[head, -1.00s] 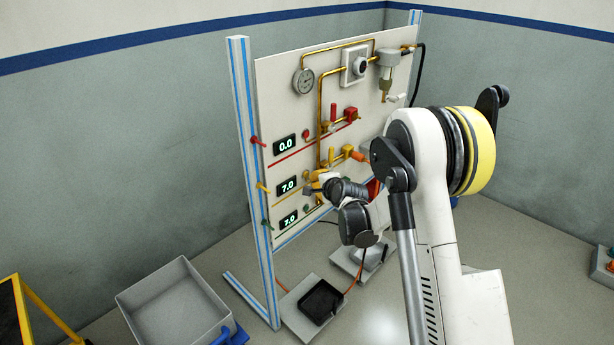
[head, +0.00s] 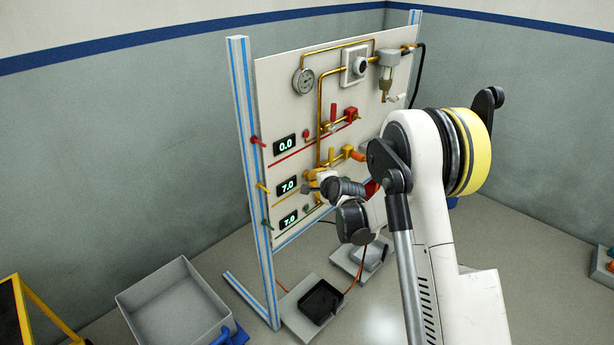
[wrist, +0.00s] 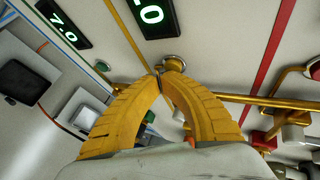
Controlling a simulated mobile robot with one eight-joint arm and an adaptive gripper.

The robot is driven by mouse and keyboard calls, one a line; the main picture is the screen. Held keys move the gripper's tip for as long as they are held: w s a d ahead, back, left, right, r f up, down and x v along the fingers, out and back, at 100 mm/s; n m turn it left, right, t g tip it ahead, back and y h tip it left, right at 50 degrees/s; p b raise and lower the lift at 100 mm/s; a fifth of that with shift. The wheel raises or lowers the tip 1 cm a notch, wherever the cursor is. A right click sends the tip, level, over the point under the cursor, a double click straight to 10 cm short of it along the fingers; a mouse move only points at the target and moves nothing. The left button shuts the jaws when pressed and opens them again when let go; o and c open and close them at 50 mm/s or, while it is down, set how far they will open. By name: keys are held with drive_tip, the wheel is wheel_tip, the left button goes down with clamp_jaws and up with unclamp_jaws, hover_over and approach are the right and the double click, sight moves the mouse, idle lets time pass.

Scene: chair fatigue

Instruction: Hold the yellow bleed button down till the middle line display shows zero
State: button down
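The middle line display (head: 288,186) reads 7.0 on the upright panel, and part of it shows in the wrist view (wrist: 152,14). My gripper (head: 312,184) is at the panel, to the right of that display. In the wrist view its yellow fingers (wrist: 160,74) meet at the tips, with nothing seen held between them. The yellow bleed button (wrist: 174,63) sits just beyond the tips, its round metal collar partly visible. I cannot tell whether the tips touch it or how far in it is. In the head view my gripper hides it.
The top display (head: 285,145) reads 0.0 and the bottom display (head: 289,220) reads 7.0. A red button (head: 306,134), pipes and valves crowd the panel around my gripper. A grey bin (head: 177,303) and a black tray (head: 320,302) stand on the floor.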

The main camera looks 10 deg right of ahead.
drive_tip(key=shift+w+a, duration=0.25)
drive_tip(key=shift+w, duration=0.1)
idle(0.4)
drive_tip(key=shift+s, duration=0.1)
idle(4.2)
drive_tip(key=shift+s+d, duration=0.45)
drive_tip(key=shift+s, duration=0.15)
drive_tip(key=shift+d, duration=0.1)
drive_tip(key=s+d, duration=0.1)
drive_tip(key=s, duration=0.1)
drive_tip(key=s+d, duration=0.1)
drive_tip(key=s, duration=0.1)
drive_tip(key=shift+d, duration=0.4)
